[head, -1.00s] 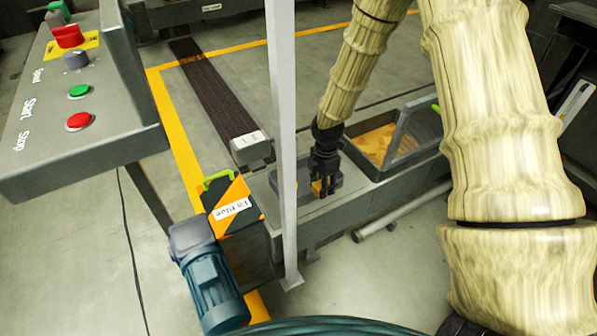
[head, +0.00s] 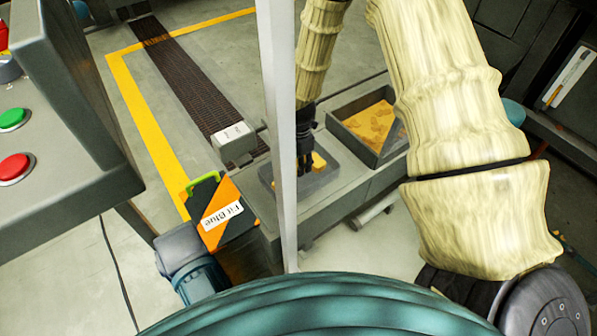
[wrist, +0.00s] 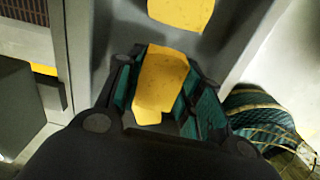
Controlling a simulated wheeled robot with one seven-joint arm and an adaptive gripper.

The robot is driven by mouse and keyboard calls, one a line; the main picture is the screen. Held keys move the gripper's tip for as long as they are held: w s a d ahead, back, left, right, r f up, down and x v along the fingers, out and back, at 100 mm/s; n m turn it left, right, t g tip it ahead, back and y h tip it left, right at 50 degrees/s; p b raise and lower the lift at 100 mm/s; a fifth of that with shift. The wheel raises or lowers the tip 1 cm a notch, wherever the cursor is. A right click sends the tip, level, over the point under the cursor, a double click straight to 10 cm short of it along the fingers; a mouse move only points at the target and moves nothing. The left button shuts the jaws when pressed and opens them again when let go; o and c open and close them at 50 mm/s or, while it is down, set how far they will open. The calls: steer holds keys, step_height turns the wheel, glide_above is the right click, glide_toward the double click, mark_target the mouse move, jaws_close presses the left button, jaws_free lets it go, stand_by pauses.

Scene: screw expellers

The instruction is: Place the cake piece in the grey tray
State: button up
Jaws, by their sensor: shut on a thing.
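The yellow cake piece (wrist: 160,80) is between the fingers of my gripper (wrist: 160,92) in the wrist view, with the fingers shut on its sides. A second yellow piece (wrist: 182,12) lies just beyond the fingertips on a grey surface. In the head view my gripper (head: 305,168) points down at the small grey tray (head: 322,181), behind the white post. A bit of yellow shows beside the fingers there; I cannot tell which piece it is. I cannot tell whether the held piece touches the tray floor.
A thin white post (head: 281,130) stands in front of the tray. A larger grey bin (head: 350,98) with flat yellow contents is behind it to the right. A orange-and-black box (head: 222,214), a motor (head: 190,262) and a control panel (head: 60,120) are at left.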

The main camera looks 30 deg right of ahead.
steer(key=shift+f+b, duration=0.5)
steer(key=shift+f, duration=1.4)
steer(key=shift+f, duration=0.1)
steer(key=o, duration=1)
step_height(320, 180, up, 12)
steer(key=p, duration=0.3)
